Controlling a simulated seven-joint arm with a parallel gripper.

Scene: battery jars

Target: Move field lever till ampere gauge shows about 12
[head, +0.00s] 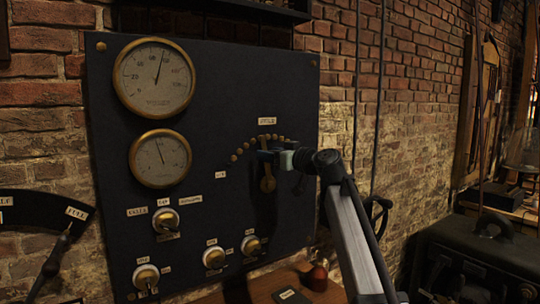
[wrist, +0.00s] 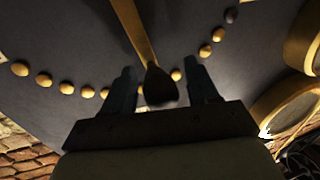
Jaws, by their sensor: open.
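The field lever is a brass arm (head: 267,184) on the dark panel, below an arc of brass studs. In the wrist view its brass shaft (wrist: 133,30) ends in a dark knob (wrist: 159,86). My gripper (head: 270,156) is at the lever's upper end; the wrist view shows its two fingers (wrist: 164,88) apart, one on each side of the knob, with gaps visible. Two round brass-rimmed gauges are at the panel's left. The upper gauge (head: 154,78) has its needle just right of upright. The lower gauge (head: 160,158) has its needle slightly left of upright; its figures are too small to read.
Several switches with pale knobs, including one at the left (head: 166,221), sit low on the panel (head: 220,100). A lever on a dark quadrant (head: 62,242) stands at the left. A wooden surface (head: 290,280) lies below, and a dark machine (head: 480,250) is at the right.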

